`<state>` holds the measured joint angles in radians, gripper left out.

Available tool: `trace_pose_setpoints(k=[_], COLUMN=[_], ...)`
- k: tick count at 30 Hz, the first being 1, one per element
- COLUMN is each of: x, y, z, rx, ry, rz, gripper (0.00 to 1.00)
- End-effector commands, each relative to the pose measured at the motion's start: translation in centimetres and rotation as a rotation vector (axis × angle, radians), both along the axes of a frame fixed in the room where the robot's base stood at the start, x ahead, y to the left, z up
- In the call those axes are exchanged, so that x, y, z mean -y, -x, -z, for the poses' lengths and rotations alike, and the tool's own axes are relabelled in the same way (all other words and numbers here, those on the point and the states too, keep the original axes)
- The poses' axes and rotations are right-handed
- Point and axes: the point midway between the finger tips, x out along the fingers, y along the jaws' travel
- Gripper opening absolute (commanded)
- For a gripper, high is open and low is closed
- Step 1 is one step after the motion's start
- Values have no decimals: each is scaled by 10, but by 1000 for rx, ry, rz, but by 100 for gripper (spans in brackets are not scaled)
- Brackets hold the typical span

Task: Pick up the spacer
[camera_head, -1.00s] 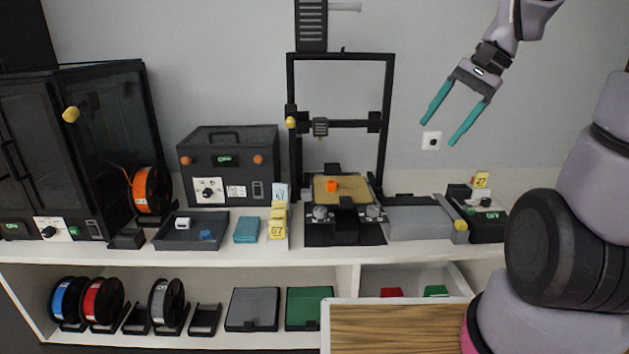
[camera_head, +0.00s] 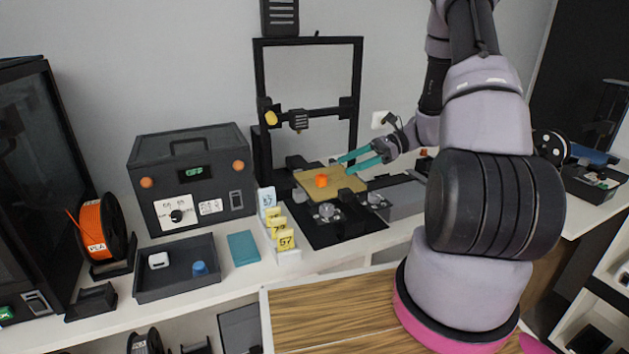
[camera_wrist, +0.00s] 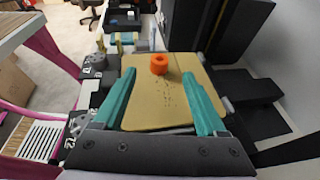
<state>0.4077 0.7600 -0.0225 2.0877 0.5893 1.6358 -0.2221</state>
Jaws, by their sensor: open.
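The spacer looks to be the small orange ring (camera_head: 321,181) lying on the tan print bed (camera_head: 345,182) of the black 3D printer. In the wrist view the orange ring (camera_wrist: 159,64) stands on the bed (camera_wrist: 160,105) toward its far edge, with its round hole showing. My gripper (camera_head: 344,165) has teal fingers, spread open and empty, just to the right of the ring. In the wrist view the open fingers (camera_wrist: 158,80) point toward the ring from either side, and the ring lies beyond or about level with their tips. I cannot tell the height of the fingers above the bed.
The printer's black frame (camera_head: 356,95) rises behind the bed. Yellow number tags (camera_head: 285,240) stand to the left, beside a teal block (camera_head: 243,246). A dark tray (camera_head: 178,268) holds a white and a blue piece. A dark box (camera_head: 192,178) stands behind it.

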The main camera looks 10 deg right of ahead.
Motion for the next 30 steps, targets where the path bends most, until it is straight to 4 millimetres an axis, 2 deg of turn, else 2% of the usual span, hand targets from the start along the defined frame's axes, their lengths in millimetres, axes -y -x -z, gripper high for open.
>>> trace_pose_setpoints(k=[3, 11, 19, 23, 29, 30], x=[-20, -42, -77, -85, -85, -85], y=[1, 1, 1, 1, 0, 0], z=[7, 16, 31, 34, 34, 34], rx=[-1, -1, 0, 0, 1, 1], ry=[1, 2, 2, 3, 3, 3], rz=[-6, -6, -8, -5, -4, -4], gripper=[74, 74, 74, 74, 74, 63])
